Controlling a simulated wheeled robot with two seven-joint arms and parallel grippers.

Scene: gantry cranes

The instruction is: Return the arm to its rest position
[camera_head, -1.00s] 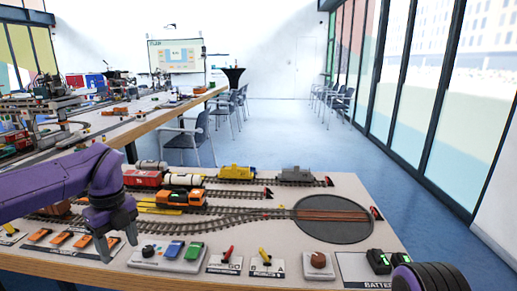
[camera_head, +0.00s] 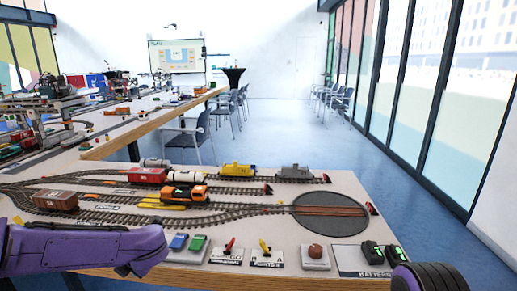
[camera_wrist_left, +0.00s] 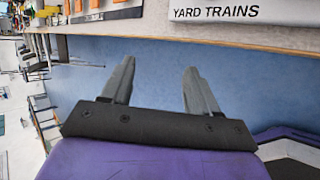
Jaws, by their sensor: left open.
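My left arm is the purple one that comes in from the left of the head view, low in front of the table's near edge. Its gripper is hidden there. In the left wrist view my left gripper (camera_wrist_left: 155,85) is open, with two grey fingers spread apart and nothing between them. Blue floor (camera_wrist_left: 150,62) shows between and beyond the fingers. The table's edge (camera_wrist_left: 200,45) runs across above the fingertips, apart from them. My right gripper is in neither view; only a dark purple rounded part of me shows at the bottom right of the head view.
The model railway table (camera_head: 385,235) carries an orange locomotive (camera_head: 185,192), a brown wagon (camera_head: 55,200), a turntable (camera_head: 330,214), a red lever (camera_head: 229,244) and batteries (camera_head: 373,253). A label board (camera_wrist_left: 240,10) shows in the wrist view. Chairs (camera_head: 190,138) stand behind; the aisle floor is open.

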